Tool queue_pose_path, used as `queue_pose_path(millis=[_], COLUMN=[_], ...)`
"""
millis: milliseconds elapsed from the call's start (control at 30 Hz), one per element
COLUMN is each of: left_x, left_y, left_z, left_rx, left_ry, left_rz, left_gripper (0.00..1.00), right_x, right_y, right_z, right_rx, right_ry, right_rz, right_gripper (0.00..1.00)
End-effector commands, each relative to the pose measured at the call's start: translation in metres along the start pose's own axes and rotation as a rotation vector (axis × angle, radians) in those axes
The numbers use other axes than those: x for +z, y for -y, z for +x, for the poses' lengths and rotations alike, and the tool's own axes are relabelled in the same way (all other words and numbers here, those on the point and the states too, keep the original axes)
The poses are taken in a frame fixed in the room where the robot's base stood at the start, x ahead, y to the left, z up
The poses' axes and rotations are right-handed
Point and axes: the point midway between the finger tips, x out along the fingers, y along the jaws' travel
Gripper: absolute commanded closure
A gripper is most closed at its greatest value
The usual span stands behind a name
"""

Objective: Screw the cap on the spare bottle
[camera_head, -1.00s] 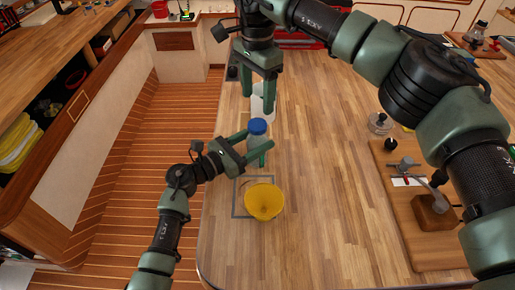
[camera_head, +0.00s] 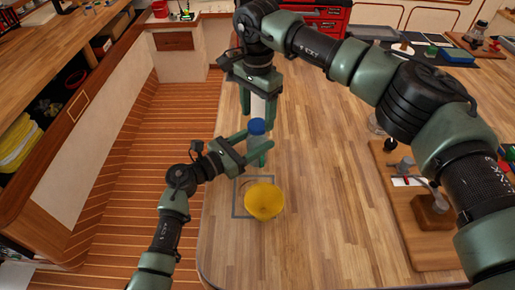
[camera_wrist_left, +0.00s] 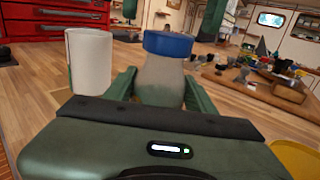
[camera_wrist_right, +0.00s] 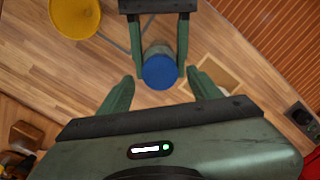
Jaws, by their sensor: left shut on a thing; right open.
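The spare bottle (camera_wrist_left: 160,82) is a greyish bottle standing upright on the wooden bench, with the blue cap (camera_head: 257,126) on its top. My left gripper (camera_head: 259,149) is shut around the bottle's body below the cap. The cap also shows in the left wrist view (camera_wrist_left: 168,43) and, from above, in the right wrist view (camera_wrist_right: 160,72). My right gripper (camera_head: 259,112) is open and hangs just above and behind the cap. In the right wrist view its fingers (camera_wrist_right: 158,90) are spread either side of the cap, apart from it. Whether the cap is threaded tight cannot be told.
A white cylinder (camera_wrist_left: 90,60) stands close behind the bottle. A wooden board with tools (camera_head: 400,235) lies at right. The bench middle is clear.

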Motion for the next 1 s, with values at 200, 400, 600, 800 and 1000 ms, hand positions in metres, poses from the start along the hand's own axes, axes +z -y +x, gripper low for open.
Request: queue_pose_path(millis=[200, 400, 600, 800, 1000], left_x=[-0.001, -0.001, 0.0, 0.0, 0.0], left_y=[0.0, 0.0, 0.0, 0.0, 0.0], left_z=[0.0, 0.0, 0.0, 0.0, 0.0], left_rx=[0.0, 0.0, 0.0, 0.0, 0.0], left_ry=[-0.001, -0.001, -0.001, -0.001, -0.001], left_rz=[0.0, 0.0, 0.0, 0.0, 0.0], left_gripper=[1.0, 1.0, 1.0, 1.0, 1.0], right_x=[0.0, 0.0, 0.0, 0.0, 0.0], right_y=[0.0, 0.0, 0.0, 0.0, 0.0], right_z=[0.021, 0.025, 0.025, 0.025, 0.024], right_rx=[0.0, -0.002, -0.001, -0.001, -0.001], right_ry=[0.001, 0.0, 0.0, 0.0, 0.0], right_rz=[0.001, 0.001, 0.001, 0.001, 0.054], right_gripper=[0.36, 0.36, 0.5, 1.0, 1.0])
